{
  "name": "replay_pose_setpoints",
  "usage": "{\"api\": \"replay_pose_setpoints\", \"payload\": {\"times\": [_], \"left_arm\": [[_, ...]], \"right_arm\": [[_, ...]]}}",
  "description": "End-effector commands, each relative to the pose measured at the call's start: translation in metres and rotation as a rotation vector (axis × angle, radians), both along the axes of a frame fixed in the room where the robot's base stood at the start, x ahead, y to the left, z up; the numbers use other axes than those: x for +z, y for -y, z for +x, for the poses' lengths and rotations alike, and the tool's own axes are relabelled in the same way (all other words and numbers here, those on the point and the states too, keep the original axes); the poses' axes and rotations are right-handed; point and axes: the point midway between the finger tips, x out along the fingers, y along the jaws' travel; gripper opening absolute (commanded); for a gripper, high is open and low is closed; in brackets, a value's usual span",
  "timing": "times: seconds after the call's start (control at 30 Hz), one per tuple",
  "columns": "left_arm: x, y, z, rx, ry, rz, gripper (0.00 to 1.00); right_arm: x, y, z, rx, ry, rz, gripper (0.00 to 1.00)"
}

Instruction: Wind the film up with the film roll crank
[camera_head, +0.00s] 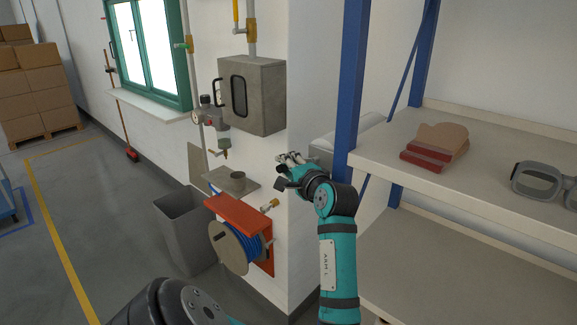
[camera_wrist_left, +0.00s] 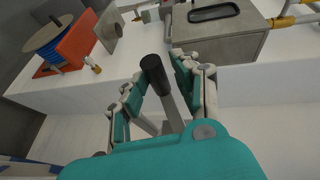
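A pale grey roll (camera_head: 350,130), apparently the film roll, sits on the wall side behind the blue shelf post, which hides part of it. My left gripper (camera_head: 288,165) is in front of the wall, just left of that post. In the left wrist view, the crank's black handle (camera_wrist_left: 154,70) and grey bar (camera_wrist_left: 174,112) lie between the fingers. My right gripper is not in view.
A blue hose reel (camera_head: 235,248) on a red bracket (camera_head: 238,214) hangs left of the gripper, with a grey bin (camera_head: 182,230) beside it. A grey wall box (camera_head: 262,97) is above. Shelves at right hold red-brown gloves (camera_head: 435,145) and goggles (camera_head: 540,180).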

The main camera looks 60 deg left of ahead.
Motion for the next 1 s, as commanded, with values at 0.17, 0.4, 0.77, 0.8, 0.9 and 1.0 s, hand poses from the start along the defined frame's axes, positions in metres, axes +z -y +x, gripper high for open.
{"api": "replay_pose_setpoints", "payload": {"times": [0.17, 0.4, 0.77, 0.8, 0.9, 1.0], "left_arm": [[0.032, 0.0, 0.001, 0.0, 0.009, 0.004, 0.3], [0.077, 0.0, 0.001, -0.001, 0.008, 0.005, 0.3], [0.1, 0.0, 0.001, -0.001, 0.005, 0.01, 0.3], [0.1, 0.0, 0.001, 0.001, 0.006, 0.01, 0.3], [0.099, 0.0, 0.001, -0.002, 0.004, 0.008, 0.3], [0.097, 0.001, 0.001, -0.002, 0.004, 0.008, 0.3]], "right_arm": [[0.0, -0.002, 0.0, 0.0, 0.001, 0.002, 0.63], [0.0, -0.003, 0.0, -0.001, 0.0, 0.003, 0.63], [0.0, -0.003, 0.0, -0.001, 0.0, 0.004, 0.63], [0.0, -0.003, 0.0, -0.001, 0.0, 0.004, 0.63], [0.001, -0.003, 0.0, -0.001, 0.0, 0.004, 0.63], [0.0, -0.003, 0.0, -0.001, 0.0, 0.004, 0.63]]}}
